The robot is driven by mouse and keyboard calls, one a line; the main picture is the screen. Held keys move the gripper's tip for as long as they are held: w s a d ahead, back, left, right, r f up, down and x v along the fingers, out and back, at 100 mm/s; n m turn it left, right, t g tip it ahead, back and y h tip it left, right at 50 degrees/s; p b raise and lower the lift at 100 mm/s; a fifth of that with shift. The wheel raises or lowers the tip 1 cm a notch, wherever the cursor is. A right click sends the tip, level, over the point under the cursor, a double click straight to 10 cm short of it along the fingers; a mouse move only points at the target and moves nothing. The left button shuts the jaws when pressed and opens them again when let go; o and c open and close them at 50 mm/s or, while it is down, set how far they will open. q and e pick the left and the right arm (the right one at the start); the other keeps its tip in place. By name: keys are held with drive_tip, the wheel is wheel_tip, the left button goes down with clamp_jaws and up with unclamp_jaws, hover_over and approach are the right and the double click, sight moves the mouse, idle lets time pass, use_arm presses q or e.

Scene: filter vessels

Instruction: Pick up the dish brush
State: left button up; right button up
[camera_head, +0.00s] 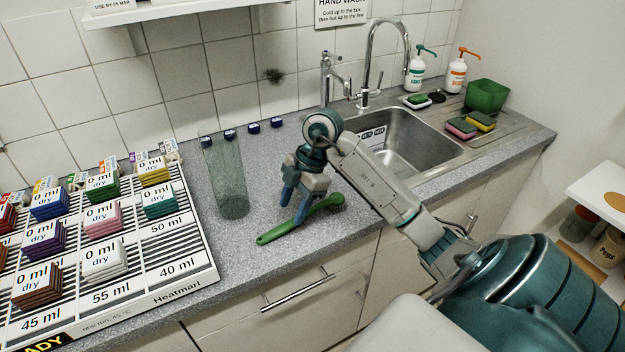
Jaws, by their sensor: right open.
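The green dish brush (301,222) lies on the grey speckled counter, its handle pointing to the lower left. Its dark round head (336,200) lies toward the right, beside my arm. My right gripper (292,206) is open and points down at the middle of the handle. Its blue fingers are very close to the handle; I cannot tell whether they touch it or stand around it. My left gripper is not in view.
A tall clear vessel (226,175) stands left of my gripper. The rack of coloured blocks (183,255) fills the left counter. Behind are blue-capped items, the tap (368,60) and the sink (400,140). The counter's front edge is close to the brush.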

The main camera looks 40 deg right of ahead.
sight(285, 225)
drive_tip(key=p+x, duration=0.1)
drive_tip(key=x, duration=0.3)
drive_tip(key=shift+w+a+f, duration=0.1)
drive_tip(key=shift+a+f, duration=0.15)
drive_tip(key=shift+f, duration=0.15)
drive_tip(key=shift+c, duration=0.5)
clamp_jaws()
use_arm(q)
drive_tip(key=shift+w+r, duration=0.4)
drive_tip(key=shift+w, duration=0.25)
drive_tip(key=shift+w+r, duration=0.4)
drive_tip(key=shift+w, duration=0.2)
